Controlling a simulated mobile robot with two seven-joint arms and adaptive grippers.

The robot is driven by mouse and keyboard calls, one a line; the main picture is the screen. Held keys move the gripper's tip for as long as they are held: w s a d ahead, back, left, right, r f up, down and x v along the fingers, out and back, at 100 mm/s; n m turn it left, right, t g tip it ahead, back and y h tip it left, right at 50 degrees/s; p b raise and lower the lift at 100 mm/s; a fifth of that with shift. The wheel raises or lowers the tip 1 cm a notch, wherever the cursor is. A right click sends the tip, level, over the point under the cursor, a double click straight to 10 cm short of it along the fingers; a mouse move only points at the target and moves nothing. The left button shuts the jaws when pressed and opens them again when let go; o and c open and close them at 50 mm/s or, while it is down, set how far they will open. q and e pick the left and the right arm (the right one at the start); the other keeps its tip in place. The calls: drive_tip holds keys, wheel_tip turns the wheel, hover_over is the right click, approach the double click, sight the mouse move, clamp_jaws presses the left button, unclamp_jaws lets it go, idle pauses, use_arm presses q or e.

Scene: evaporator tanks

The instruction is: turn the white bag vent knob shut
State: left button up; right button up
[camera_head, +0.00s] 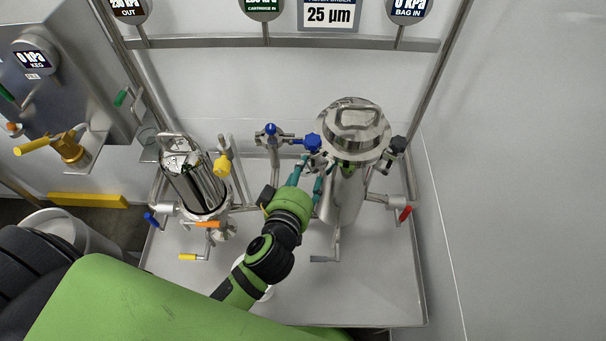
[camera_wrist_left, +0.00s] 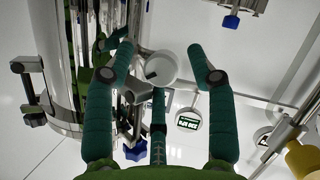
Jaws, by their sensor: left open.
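The white knob (camera_wrist_left: 161,66) shows in the left wrist view as a round white cap with a dark mark, beside the steel bag filter housing. In the head view I cannot make it out; my gripper and the housing (camera_head: 352,140) crowd that spot. My left gripper (camera_head: 308,178) is open beside the housing's left side. In the left wrist view its teal fingers (camera_wrist_left: 160,50) stand on either side of the white knob, with a gap visible on the right. Whether any finger touches it, I cannot tell. My right gripper is not in view.
A blue knob (camera_head: 313,142) sits close above my left gripper, and a black knob (camera_head: 398,144) is on the housing's right. A red handle (camera_head: 405,213) is lower right. The cartridge housing (camera_head: 198,180) with a yellow knob (camera_head: 222,165) stands left. The front right tray (camera_head: 385,290) is clear.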

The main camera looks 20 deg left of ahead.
use_arm(q)
drive_tip(key=shift+s, duration=0.1)
drive_tip(key=c, duration=1.1)
drive_tip(key=shift+f, duration=0.1)
